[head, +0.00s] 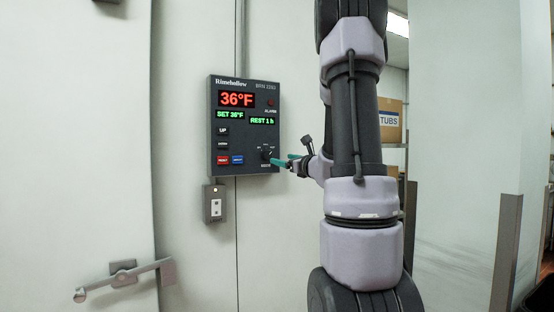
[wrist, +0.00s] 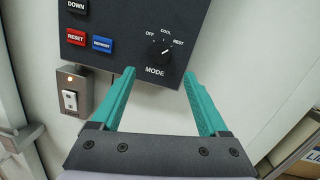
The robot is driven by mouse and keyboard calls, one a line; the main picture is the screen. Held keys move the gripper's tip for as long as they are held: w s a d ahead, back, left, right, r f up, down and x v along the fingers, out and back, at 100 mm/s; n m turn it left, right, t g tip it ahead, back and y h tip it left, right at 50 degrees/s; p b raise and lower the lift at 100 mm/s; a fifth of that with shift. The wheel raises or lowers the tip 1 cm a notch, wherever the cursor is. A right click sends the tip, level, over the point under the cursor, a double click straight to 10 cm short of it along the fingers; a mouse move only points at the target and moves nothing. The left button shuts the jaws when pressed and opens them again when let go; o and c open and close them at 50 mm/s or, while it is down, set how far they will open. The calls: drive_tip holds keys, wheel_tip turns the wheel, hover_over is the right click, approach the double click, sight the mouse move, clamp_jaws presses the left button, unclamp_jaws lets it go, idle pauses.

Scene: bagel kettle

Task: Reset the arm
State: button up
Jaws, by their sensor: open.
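My gripper (head: 283,161) is at the lower right corner of the dark control panel (head: 229,160) on the white wall. In the wrist view, my gripper (wrist: 160,82) is open, its two green fingers apart with nothing between them. The mode knob (wrist: 163,52) is just beyond the fingertips, at the panel's lower right. Its labels read OFF, COOL and REST, and its pointer is turned toward REST. The panel shows 36°F in red, and SET 36°F and REST 1 h in green. My arm runs down the right-centre of the head view.
A small grey switch box (head: 213,204) is on the wall below the panel. A metal door latch (head: 123,277) sticks out at lower left. A doorway at right shows shelves with a cardboard box (head: 390,120) marked TUBS. A metal post (head: 507,245) stands far right.

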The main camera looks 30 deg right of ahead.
drive_tip(key=shift+s+d+f, duration=0.1)
drive_tip(key=shift+s, duration=0.8)
drive_tip(key=s+a+n+g+y, duration=0.45)
drive_tip(key=a+n, duration=0.25)
drive_tip(key=a, duration=0.3)
drive_tip(key=s+a+n+g+y, duration=0.35)
drive_tip(key=s+a+n, duration=0.3)
drive_tip(key=a, duration=0.45)
drive_tip(key=s+a+f+n+g+h, duration=0.3)
drive_tip(key=s+a+n+g, duration=0.15)
drive_tip(key=s+n, duration=0.5)
drive_tip(key=s+d+n+h, duration=0.5)
drive_tip(key=shift+s+d+f+n+t, duration=0.2)
drive_tip(key=shift+d+f+n+t, duration=0.1)
drive_tip(key=shift+t, duration=0.15)
